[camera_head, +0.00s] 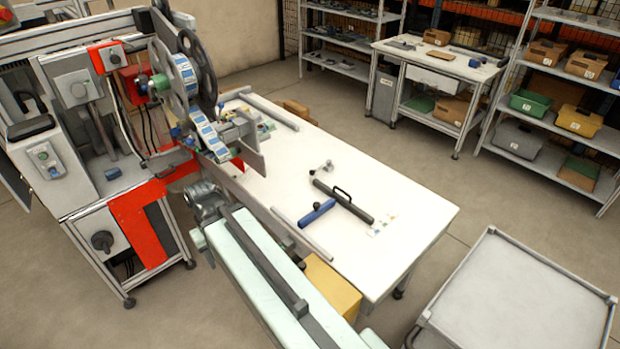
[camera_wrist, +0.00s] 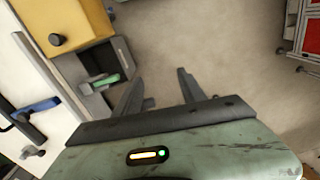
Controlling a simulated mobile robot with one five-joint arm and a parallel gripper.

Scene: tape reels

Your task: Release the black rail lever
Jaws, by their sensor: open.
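A black bar with a raised loop handle (camera_head: 343,201) lies across the white table in the head view. A blue-handled piece (camera_head: 317,213) lies beside it at the left. In the wrist view, a black handle (camera_wrist: 20,118) shows at the left edge, next to a blue handle (camera_wrist: 40,106). I cannot tell for certain which black part is the rail lever. My gripper (camera_wrist: 160,82) shows two dark fingers spread apart in the wrist view, with only floor between them. It is open, empty and apart from the handles. In the head view I cannot make out its fingers.
A yellow box (camera_head: 331,285) stands beside the table's near edge; a yellow block with a black knob (camera_wrist: 75,22) and a green-handled part (camera_wrist: 104,82) show in the wrist view. A reel machine (camera_head: 185,85) stands left, a grey cart (camera_head: 520,300) lower right.

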